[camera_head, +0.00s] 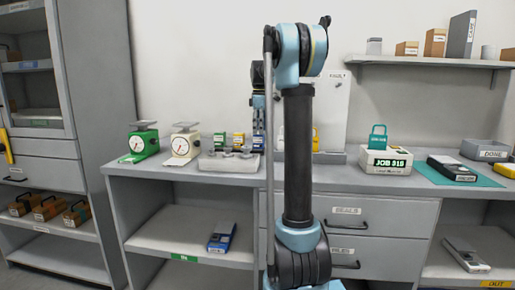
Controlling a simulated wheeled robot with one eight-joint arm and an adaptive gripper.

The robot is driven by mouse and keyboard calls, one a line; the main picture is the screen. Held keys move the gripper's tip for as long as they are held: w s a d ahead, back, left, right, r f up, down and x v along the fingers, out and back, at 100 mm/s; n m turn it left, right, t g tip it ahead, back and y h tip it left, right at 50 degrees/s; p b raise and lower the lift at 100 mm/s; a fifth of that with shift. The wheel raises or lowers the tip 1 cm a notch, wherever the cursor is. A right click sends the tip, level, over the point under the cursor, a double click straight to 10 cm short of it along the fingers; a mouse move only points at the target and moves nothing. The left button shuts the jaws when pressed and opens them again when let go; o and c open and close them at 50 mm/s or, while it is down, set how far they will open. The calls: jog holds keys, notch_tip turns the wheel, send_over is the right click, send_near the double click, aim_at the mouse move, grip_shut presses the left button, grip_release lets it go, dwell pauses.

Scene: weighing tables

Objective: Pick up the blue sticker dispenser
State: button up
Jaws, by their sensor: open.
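A small blue block with a pale label, which looks like the blue sticker dispenser (258,143), stands on the counter at the right end of a short row. Green (220,139) and yellow (239,138) ones stand to its left. My gripper (258,128) points down right above the blue one, seen small beyond my upright arm. Its jaws are open. Whether the fingers reach around the dispenser or stay above it, I cannot tell at this size.
A pale tray (228,163) lies in front of the row. Green (144,143) and cream (184,145) dial scales stand left. A white box reading JOB 315 (387,160) stands right. A blue-and-dark device (222,237) lies on the shelf below.

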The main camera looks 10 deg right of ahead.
aim_at(259, 138)
jog(key=shift+a+f, duration=0.15)
jog(key=shift+f, duration=1.25)
jog(key=shift+a+f, duration=0.1)
jog(key=shift+f, duration=1.3)
jog(key=c, duration=1.2)
